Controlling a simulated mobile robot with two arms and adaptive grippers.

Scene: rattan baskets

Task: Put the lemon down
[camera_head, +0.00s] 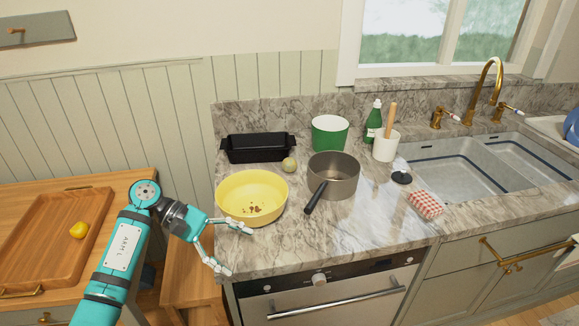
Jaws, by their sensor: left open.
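A yellow lemon (78,230) lies on the wooden tray (27,236) at the left, on the wooden-topped cabinet. My left gripper (234,249) is open and empty. It is near the front left edge of the marble counter, just in front of the yellow bowl (240,177), and well to the right of the lemon. My right gripper is not in view.
The counter holds a black baking dish (258,148), a small round olive-coloured item (290,165), a grey saucepan (340,168), a green pot (329,136) and a green bottle (373,122). A sink (450,165) is at the right. The counter's front middle is clear.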

